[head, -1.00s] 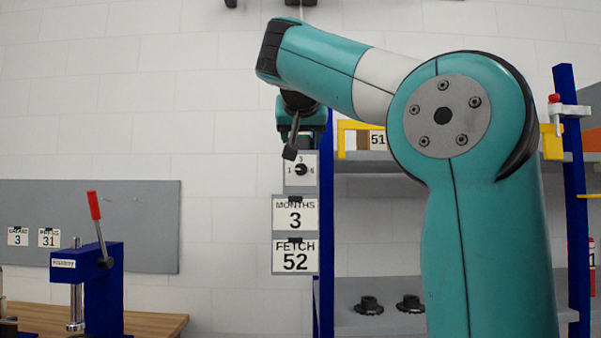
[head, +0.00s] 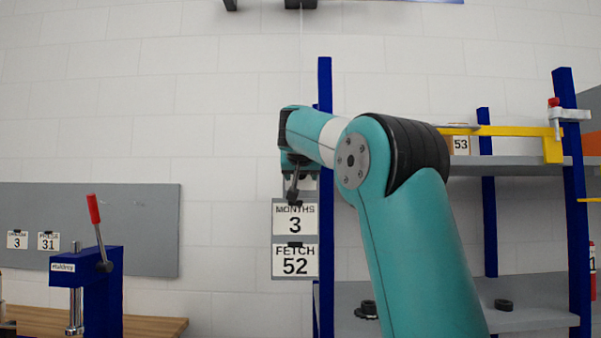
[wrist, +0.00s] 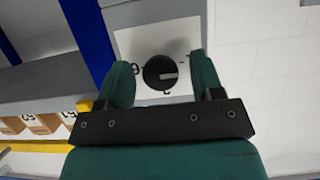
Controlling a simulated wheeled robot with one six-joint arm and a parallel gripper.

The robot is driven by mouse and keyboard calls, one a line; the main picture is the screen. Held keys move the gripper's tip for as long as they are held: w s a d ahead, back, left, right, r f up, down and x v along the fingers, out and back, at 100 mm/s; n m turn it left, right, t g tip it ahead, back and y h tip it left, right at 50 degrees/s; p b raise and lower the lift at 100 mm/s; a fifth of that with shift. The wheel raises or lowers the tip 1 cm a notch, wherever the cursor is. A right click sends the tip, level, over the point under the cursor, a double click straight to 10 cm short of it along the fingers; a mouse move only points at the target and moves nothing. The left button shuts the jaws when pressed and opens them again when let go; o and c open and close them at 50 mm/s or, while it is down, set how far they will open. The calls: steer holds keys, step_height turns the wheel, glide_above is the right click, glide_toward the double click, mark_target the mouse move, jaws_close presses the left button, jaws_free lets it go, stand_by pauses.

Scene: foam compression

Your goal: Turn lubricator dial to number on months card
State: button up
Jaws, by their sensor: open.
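The black dial (wrist: 159,72) sits on a pale plate (wrist: 136,42) in the wrist view, which shows the scene upside down. Its white mark points to the right there, away from the 6; the digit below is partly hidden. My gripper (wrist: 161,66) is open, with one green finger on each side of the dial; I cannot tell whether they touch it. In the head view my gripper (head: 294,186) covers the dial. The months card (head: 296,221) reads 3 and hangs just below.
The fetch card (head: 296,261) reads 52 and hangs under the months card. A blue shelf post (head: 325,90) stands beside the plate. Shelves (head: 525,168) with a yellow clamp (head: 500,131) are at right. A blue press (head: 100,285) stands on the bench at left.

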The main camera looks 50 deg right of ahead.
steer(key=shift+c, duration=0.2)
steer(key=c, duration=0.9)
steer(key=shift+t+b, duration=0.3)
steer(key=shift+b, duration=0.1)
steer(key=shift+s+d+f+m+t+y+b, duration=0.1)
steer(key=shift+m+t+y+b, duration=0.25)
steer(key=shift+m+t+b, duration=1.4)
steer(key=shift+s+f+m+t+y+b, duration=0.1)
steer(key=shift+m+t+y+b, duration=0.65)
steer(key=shift+m, duration=1.9)
steer(key=shift+d+m+t+b, duration=0.1)
steer(key=shift+m+t+b, duration=0.7)
steer(key=shift+m+b, duration=1.1)
steer(key=shift+m+p, duration=0.3)
steer(key=shift+m, duration=0.1)
